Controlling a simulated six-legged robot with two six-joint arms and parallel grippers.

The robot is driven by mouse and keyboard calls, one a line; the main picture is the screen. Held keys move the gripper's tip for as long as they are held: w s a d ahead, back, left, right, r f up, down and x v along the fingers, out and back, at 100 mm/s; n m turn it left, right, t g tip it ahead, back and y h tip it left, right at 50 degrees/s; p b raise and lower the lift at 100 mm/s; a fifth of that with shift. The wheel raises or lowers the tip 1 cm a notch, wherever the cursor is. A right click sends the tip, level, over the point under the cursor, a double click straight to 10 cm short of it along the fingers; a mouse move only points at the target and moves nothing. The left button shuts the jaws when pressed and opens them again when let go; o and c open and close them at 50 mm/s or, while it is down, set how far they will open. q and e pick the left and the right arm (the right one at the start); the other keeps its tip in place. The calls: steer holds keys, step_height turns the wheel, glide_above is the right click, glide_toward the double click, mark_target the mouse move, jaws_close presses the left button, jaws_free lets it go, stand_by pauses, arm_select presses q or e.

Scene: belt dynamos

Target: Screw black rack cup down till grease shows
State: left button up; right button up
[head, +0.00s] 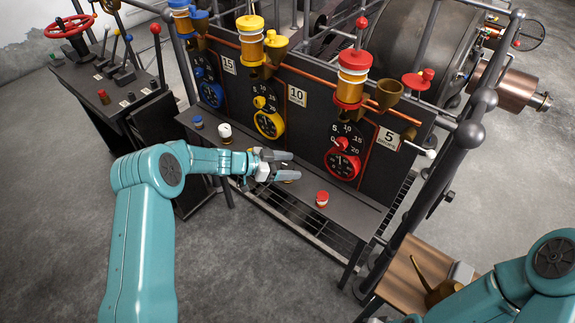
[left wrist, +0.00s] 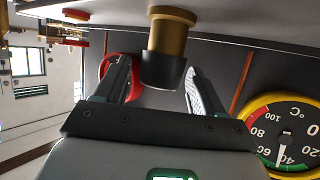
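The black rack cup (left wrist: 162,70) shows in the left wrist view as a dark round cap on a brass-coloured stem (left wrist: 168,37) at the shelf, which appears at the top of that picture. My left gripper (head: 288,165) reaches over the shelf in the head view and hides the cup there. In the left wrist view its two fingers (left wrist: 160,82) are apart, one on each side of the cap, with gaps showing. I see no grease. My right arm enters at the lower right of the head view; its gripper is out of view.
The shelf (head: 254,194) also holds a blue cup (head: 197,122), a white cup (head: 225,130) and a red cup (head: 322,199). Behind stands a dark panel with a yellow gauge (head: 269,124), a red gauge (head: 343,165) and oilers above. A wooden board (head: 403,285) lies lower right.

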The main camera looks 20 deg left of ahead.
arm_select(q)
steer(key=b+v, duration=0.1)
steer(key=v, duration=1.5)
steer(key=shift+s+a+r, duration=0.1)
steer(key=shift+r, duration=0.05)
